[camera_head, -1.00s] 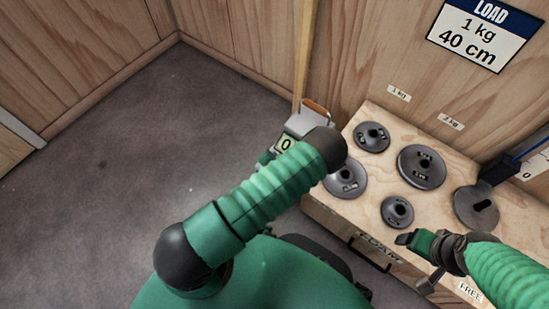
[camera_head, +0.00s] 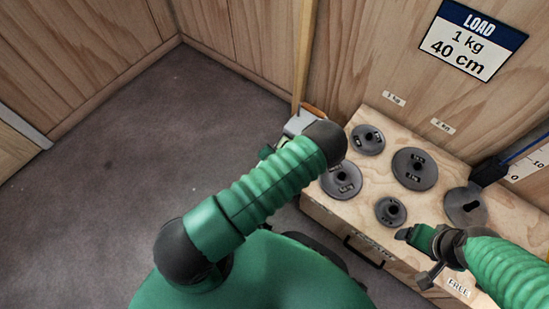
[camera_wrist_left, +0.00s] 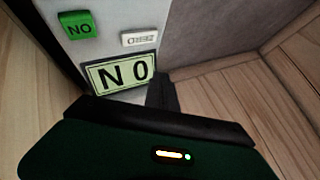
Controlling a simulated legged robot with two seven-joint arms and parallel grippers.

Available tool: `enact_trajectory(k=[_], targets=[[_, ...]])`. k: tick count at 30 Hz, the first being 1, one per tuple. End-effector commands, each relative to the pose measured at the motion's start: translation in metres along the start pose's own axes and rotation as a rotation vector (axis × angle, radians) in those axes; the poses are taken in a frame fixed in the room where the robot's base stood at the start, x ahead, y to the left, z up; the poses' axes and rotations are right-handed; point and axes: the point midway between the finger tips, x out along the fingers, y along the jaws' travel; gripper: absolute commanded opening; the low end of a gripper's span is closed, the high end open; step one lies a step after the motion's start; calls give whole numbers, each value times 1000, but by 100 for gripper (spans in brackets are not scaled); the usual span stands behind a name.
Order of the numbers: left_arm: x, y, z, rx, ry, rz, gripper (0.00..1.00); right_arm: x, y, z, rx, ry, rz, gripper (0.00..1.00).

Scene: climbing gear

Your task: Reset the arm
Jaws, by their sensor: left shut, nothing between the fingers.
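My left arm (camera_head: 255,195) rises from the lower left to a dark elbow. Most of my left gripper (camera_wrist_left: 163,92) is hidden behind that arm in the head view.
Several grey weight discs, including a large one (camera_head: 414,169) and a slotted one (camera_head: 465,207), lie on the wooden box (camera_head: 360,212). A "LOAD 1 kg 40 cm" sign (camera_head: 471,41) hangs on the wall. The grey floor (camera_head: 105,175) at left is clear.

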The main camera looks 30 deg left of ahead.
Motion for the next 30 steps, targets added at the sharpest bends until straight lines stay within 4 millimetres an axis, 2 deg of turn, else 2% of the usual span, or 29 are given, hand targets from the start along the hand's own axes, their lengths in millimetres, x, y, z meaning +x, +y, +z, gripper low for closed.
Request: enact_trajectory(k=[11,14,17,20,24,27,30], targets=[[0,0,0,-2,-1,1,0,1,0,0,0,0,0,78],[-11,-2,-10,-39,-24,18,0,-3,0,-1,0,0,0,78],[-43,-6,-34,-135,-87,78,0,-12,0,-3,0,0,0,78],[-97,-11,-65,-242,-170,178,0,-22,0,-5,0,0,0,78],[-184,-21,-95,-324,-265,318,0,-35,0,-8,0,0,0,78],[-237,-30,-104,-334,-308,386,0,-41,0,-10,0,0,0,78],[-282,-41,-106,-328,-340,427,0,-46,0,-11,0,0,0,78]])
